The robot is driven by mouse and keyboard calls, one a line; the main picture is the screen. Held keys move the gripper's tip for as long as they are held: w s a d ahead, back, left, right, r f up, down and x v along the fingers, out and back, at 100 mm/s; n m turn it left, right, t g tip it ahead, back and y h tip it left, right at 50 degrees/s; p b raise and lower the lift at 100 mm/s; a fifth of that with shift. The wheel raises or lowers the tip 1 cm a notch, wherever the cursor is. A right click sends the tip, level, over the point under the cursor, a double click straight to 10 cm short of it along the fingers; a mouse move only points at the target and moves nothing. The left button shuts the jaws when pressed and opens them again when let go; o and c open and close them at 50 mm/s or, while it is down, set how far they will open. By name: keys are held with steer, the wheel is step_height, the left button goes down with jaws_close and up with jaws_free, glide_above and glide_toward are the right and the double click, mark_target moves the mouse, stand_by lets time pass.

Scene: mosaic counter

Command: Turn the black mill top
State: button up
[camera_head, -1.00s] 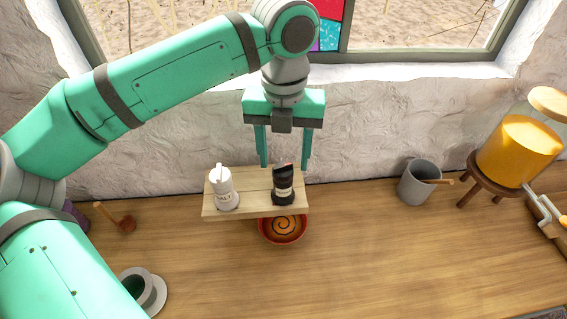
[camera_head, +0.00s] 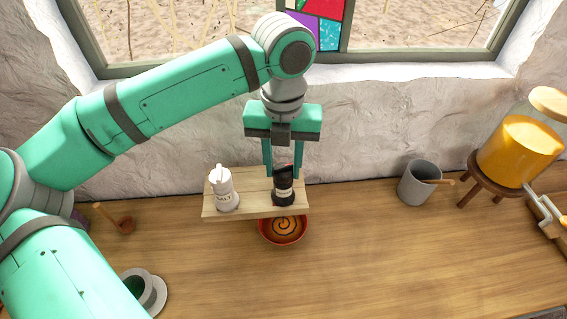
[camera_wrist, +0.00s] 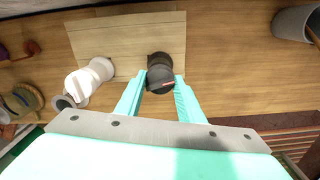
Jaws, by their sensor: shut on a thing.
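The black mill (camera_head: 283,191) stands upright at the right end of a light wooden board, with its dark top (camera_wrist: 160,74) uppermost. My gripper (camera_head: 283,172) has come down over it from above and behind. Its two green fingers (camera_wrist: 160,84) are shut on the black mill top, one at each side, as the wrist view shows. The white salt mill (camera_head: 222,190) stands upright to the left on the same board, apart from my fingers. It also shows in the wrist view (camera_wrist: 88,80).
The wooden board (camera_head: 252,192) sits above a red bowl (camera_head: 283,238) with an orange spiral inside. A grey mug (camera_head: 416,184) and an orange dispenser on a stand (camera_head: 520,150) are at the right. The front middle counter is clear.

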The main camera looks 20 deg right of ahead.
steer(key=m, duration=0.6)
steer(key=shift+w+m, duration=0.1)
steer(key=shift+m, duration=0.3)
steer(key=m, duration=0.3)
steer(key=shift+d+m, duration=0.1)
steer(key=shift+m, duration=0.2)
steer(key=m, duration=0.2)
steer(key=shift+a+m, duration=0.2)
steer(key=shift+m, duration=1.1)
steer(key=m, duration=0.4)
steer(key=shift+d+m, duration=0.15)
steer(key=shift+m, duration=0.65)
